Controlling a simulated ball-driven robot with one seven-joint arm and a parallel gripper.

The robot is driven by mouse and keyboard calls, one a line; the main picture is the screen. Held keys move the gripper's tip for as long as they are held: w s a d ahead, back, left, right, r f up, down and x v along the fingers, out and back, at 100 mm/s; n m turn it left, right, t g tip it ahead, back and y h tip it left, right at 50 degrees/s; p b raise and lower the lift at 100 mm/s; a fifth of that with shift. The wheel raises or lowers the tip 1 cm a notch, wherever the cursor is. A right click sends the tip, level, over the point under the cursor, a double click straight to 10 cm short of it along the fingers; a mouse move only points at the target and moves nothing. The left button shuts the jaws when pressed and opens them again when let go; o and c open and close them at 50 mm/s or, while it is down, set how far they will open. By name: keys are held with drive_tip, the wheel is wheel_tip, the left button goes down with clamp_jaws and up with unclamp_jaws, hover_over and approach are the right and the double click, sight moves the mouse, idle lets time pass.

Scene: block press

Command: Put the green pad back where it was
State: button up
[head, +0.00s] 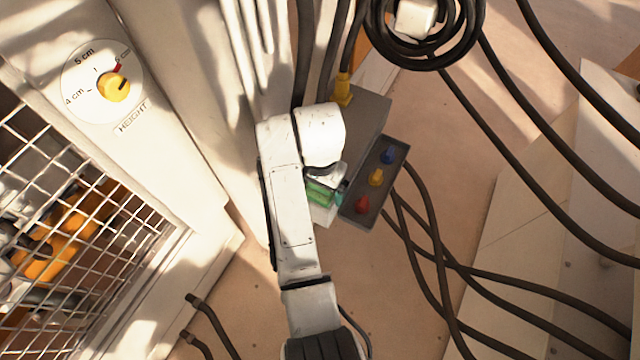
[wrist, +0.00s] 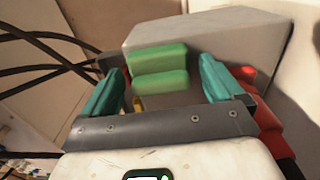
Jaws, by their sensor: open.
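The green pad (wrist: 160,57) shows in the wrist view as two green bands, one above the other, in front of a grey box. I cannot tell whether they are one piece or two. My gripper (wrist: 163,78) is open, with one teal finger on each side of the green bands. I see no clear contact between fingers and green. In the head view the green pad (head: 319,193) shows only as a small patch beside the grey box, mostly covered by my white arm. My gripper (head: 333,186) is largely hidden there under the wrist.
The grey box (head: 362,122) carries a yellow cable plug (head: 342,90). A dark panel (head: 352,212) with blue, yellow and red knobs sits close to my gripper. A machine with a height dial (head: 113,87) and wire mesh stands left. Black cables cross the floor at right.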

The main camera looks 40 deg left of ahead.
wheel_tip(320, 180, up, 12)
drive_tip(key=p, duration=0.2)
drive_tip(key=shift+r, duration=0.2)
idle(0.4)
drive_tip(key=w+d+f+m, duration=0.1)
drive_tip(key=d+f, duration=0.3)
drive_tip(key=d, duration=0.6)
drive_tip(key=w+d+f, duration=0.1)
drive_tip(key=d+f, duration=0.3)
drive_tip(key=d, duration=0.6)
drive_tip(key=d+f+m, duration=0.1)
drive_tip(key=d+f, duration=0.2)
drive_tip(key=d, duration=0.8)
drive_tip(key=s+d+f+m+t, duration=0.1)
drive_tip(key=s+d, duration=1.8)
drive_tip(key=d, duration=0.1)
drive_tip(key=shift+s+m, duration=0.25)
drive_tip(key=shift+m, duration=0.05)
drive_tip(key=shift+d, duration=0.1)
